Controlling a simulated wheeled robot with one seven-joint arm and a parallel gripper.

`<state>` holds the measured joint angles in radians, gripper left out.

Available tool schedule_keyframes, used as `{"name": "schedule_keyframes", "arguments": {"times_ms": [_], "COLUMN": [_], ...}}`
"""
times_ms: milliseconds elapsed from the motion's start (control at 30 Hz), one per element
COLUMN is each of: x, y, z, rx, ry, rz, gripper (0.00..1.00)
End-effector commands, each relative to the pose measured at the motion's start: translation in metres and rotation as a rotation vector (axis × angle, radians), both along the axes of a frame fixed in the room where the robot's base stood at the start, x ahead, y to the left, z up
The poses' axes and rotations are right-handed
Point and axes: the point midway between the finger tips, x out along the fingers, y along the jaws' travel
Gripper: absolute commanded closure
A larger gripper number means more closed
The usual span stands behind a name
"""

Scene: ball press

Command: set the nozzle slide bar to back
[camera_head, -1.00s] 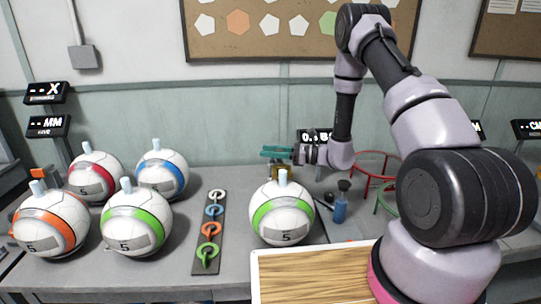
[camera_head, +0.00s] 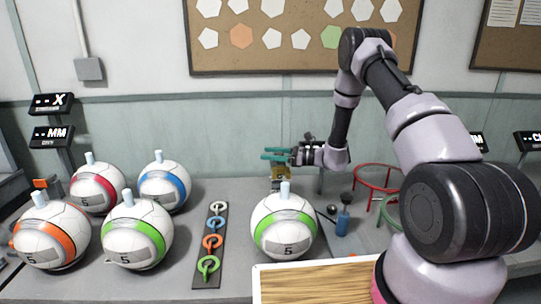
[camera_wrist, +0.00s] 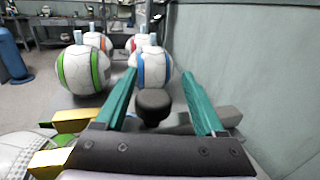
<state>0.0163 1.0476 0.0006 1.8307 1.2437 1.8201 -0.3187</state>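My gripper (camera_head: 275,155) is at the back of the bench, behind the green-banded ball (camera_head: 284,228), above a yellowish metal fixture (camera_head: 279,177). In the wrist view my gripper (camera_wrist: 160,78) has its two teal fingers spread apart, with nothing held. A round black knob (camera_wrist: 153,103) shows between the fingers, apart from both. It looks like the slide bar's handle, but the bar itself is hidden. Yellow metal pieces (camera_wrist: 75,121) show left of the fingers in the wrist view. The bar's position cannot be told.
Several banded balls, one with an orange band (camera_head: 52,235), stand at the left. A dark strip with coloured rings (camera_head: 209,247) lies beside the green-banded ball. A blue bottle (camera_head: 342,222) and a red ring stand (camera_head: 377,178) are at the right. The wall is close behind.

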Motion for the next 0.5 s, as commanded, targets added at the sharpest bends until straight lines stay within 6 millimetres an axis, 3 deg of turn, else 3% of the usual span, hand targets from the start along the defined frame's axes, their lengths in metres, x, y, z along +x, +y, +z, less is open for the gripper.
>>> {"name": "schedule_keyframes", "arguments": {"times_ms": [233,500], "x": [-0.003,-0.017], "y": [-0.013,-0.064], "z": [0.0,0.0], "rx": [0.0,0.0], "ry": [0.002,0.001], "rz": [-0.001,-0.004], "gripper": [0.29,0.29]}}
